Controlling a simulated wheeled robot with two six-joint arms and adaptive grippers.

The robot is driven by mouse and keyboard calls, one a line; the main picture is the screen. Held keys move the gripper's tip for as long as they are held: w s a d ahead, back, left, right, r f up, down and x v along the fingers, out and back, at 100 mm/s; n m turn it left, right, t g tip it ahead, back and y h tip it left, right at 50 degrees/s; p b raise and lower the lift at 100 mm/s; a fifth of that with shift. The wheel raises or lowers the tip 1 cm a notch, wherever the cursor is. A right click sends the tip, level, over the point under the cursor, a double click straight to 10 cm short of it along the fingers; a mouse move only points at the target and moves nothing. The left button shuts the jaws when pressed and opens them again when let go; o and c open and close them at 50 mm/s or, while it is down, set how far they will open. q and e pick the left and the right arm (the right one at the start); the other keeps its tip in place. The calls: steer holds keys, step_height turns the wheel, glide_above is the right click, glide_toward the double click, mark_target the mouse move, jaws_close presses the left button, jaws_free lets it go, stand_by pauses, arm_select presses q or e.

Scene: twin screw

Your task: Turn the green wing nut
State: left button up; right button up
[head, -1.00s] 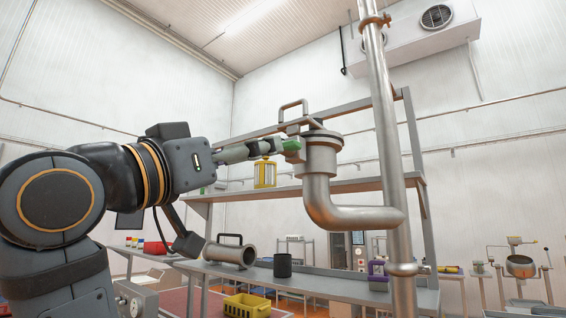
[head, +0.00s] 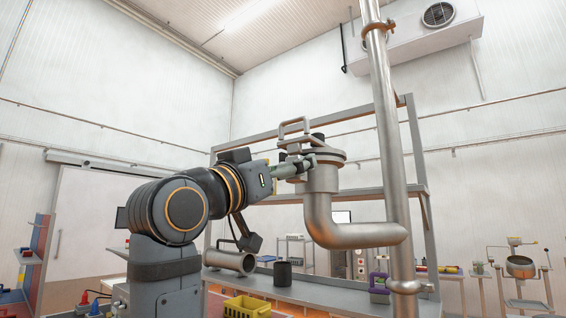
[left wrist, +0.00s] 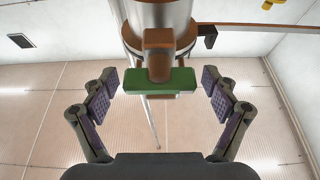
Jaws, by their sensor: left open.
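The green wing nut (left wrist: 180,81) shows in the left wrist view as a level bar across a brown bolt end (left wrist: 158,52). It sits on the clamp of a steel pipe elbow (head: 322,205). My left gripper (left wrist: 159,88) is open, with one padded finger at each end of the nut and a gap on both sides. In the head view my left gripper (head: 298,166) is at the left of the pipe's top flange, where the nut is hidden or too small to make out. My right gripper is not in view.
A vertical steel pipe (head: 388,150) stands right of the elbow. A metal shelf (head: 300,284) behind holds a pipe piece (head: 228,258), a dark cup (head: 282,273) and a purple-handled object (head: 379,285). A yellow crate (head: 247,307) is below.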

arm_select(q)
steer(key=shift+c, duration=0.4)
steer(key=c, duration=1.1)
steer(key=shift+m, duration=0.4)
steer(key=m+h, duration=0.1)
steer(key=m+g+b, duration=0.1)
steer(key=m, duration=0.1)
steer(key=shift+m+g+h+b, duration=0.3)
steer(key=shift+h, duration=0.1)
steer(key=shift+s+d+m+g+h, duration=0.1)
steer(key=shift+m+g+h, duration=0.35)
steer(key=shift+m, duration=0.9)
steer(key=shift+m+g+h, duration=0.25)
steer(key=shift+m+g, duration=0.4)
steer(key=shift+m, duration=0.7)
steer(key=shift+g, duration=0.3)
